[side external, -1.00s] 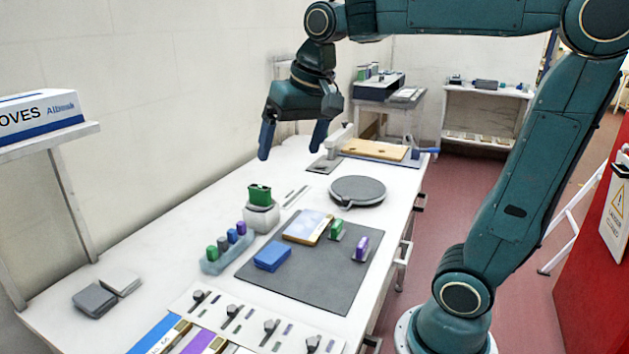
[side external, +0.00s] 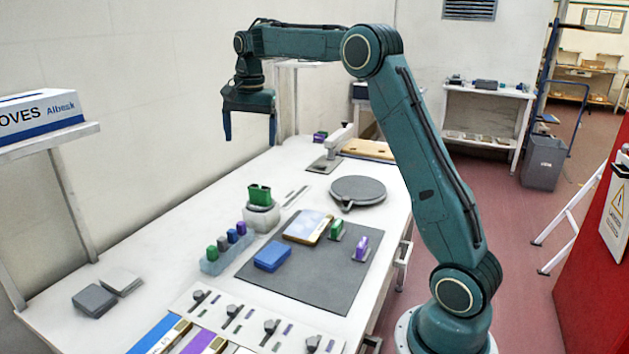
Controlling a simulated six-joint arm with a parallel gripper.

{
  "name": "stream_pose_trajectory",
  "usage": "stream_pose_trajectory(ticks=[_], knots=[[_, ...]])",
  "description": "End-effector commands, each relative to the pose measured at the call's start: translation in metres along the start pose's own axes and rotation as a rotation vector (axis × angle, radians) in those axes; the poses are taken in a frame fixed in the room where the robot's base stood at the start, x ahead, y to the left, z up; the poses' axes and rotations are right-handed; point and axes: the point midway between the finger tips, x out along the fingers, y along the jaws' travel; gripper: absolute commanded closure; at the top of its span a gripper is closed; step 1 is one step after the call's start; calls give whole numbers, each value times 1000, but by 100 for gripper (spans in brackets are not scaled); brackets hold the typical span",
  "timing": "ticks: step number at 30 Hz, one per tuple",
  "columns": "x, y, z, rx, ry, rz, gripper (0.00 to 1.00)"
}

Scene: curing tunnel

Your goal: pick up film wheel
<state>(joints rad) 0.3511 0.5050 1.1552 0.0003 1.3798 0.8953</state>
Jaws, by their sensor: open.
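The only wheel-shaped thing is a round, flat, dark grey disc (side external: 358,189) with a small tab at its front edge. It lies on the white bench toward its right edge; I cannot tell for certain that it is the film wheel. My gripper (side external: 250,133) points down with its two fingers wide apart and nothing between them. It hangs in the air near the back wall, above and left of the disc in the picture, clear of it.
A grey mat (side external: 318,279) holds a blue block (side external: 272,257), a flat box (side external: 308,227) and green and purple pieces. A blue rack (side external: 226,254) of coloured blocks stands left of it. A lever device (side external: 337,148) stands behind the disc.

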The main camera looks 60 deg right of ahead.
Motion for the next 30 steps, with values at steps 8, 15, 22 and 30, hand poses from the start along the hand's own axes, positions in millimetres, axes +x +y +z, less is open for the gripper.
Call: stream_pose_trajectory(ticks=[8,15,22,30], knots=[[51,-10,-52,203,-34,57,13],[77,-10,-76,308,-48,85,13],[81,-10,-79,326,-50,89,13],[93,-9,-78,324,-51,91,13]])
